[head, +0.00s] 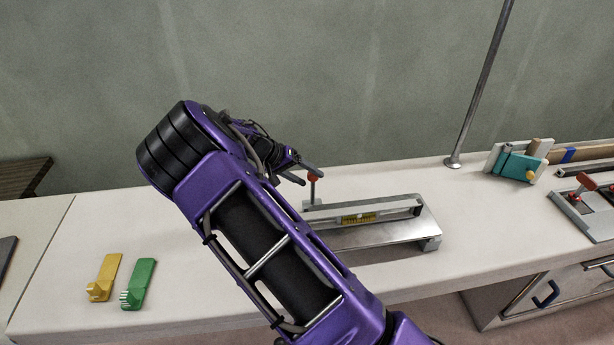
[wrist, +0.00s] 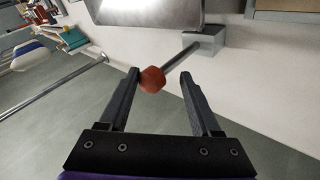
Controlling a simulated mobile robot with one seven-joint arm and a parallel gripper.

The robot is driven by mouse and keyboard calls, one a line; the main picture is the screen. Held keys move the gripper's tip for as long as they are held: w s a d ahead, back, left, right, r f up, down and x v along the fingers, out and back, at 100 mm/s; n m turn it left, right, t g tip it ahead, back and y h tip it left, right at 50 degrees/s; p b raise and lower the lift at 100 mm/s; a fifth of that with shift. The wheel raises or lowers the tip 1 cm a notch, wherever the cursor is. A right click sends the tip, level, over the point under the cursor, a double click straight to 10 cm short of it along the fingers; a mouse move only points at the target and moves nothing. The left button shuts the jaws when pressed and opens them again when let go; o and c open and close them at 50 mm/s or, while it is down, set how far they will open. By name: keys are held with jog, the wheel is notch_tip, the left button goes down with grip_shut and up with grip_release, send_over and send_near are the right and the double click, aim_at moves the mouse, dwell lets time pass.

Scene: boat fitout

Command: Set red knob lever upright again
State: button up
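The red knob (head: 313,176) tops a thin metal lever on the left end of a grey metal fixture (head: 385,236) on the bench. In the head view the lever looks close to upright. In the wrist view the red knob (wrist: 152,79) lies between the fingertips, nearer the left finger, with its rod running up right to a grey block (wrist: 204,39). My gripper (wrist: 160,75) is open around the knob; a clear gap shows on the right finger's side. Whether the left finger touches the knob I cannot tell. In the head view my arm hides part of the fixture's left side.
A yellow piece (head: 105,277) and a green piece (head: 139,284) lie at the bench's left front. A metal pole (head: 480,85) stands behind right. A teal clamp-like item (head: 520,167) and another red-handled device (head: 588,204) are farther right.

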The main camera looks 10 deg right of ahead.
jog(key=shift+a+r, duration=0.1)
jog(key=v, duration=1.7)
jog(key=shift+p, duration=0.3)
jog(key=shift+s+r, duration=0.15)
jog(key=shift+r, duration=0.05)
